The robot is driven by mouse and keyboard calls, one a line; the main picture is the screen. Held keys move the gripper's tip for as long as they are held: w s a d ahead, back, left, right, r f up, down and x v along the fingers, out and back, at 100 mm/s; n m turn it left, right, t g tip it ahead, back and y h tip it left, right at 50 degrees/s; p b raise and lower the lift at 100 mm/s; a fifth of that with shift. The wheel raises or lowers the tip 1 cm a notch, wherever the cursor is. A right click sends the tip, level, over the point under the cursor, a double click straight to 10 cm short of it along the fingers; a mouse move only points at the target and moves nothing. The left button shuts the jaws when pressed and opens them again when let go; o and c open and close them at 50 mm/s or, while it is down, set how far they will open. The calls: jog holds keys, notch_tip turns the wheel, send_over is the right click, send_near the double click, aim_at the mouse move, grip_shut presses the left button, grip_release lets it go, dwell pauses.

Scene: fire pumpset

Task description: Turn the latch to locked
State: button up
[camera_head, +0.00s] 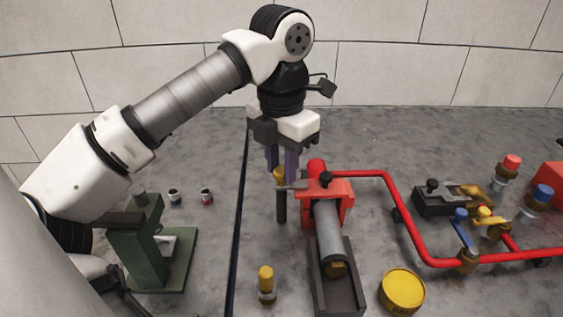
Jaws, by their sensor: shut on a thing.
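My gripper (281,171) points straight down with its two purple fingers around a yellow knob (279,175), and is shut on it. The knob sits at the left of a red housing (340,190), by a short grey bar; this looks like the latch, but the fingers partly hide it. A dark upright grip (282,206) hangs below the knob. A grey cylinder (329,232) runs from the housing toward the front. I cannot tell from this view whether the latch stands locked.
A red pipe (400,213) runs right from the housing. Blue and yellow valve handles (483,213) and a dark block (447,198) lie to the right. A yellow round can (401,291) and a small yellow-topped fitting (266,281) stand in front. A green press (147,247) stands left.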

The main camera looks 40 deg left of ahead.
aim_at(282, 170)
dwell(0.3)
jog(key=o, duration=1)
notch_tip(282, 170, up, 14)
jog(key=p, duration=1)
jog(key=shift+f, duration=0.1)
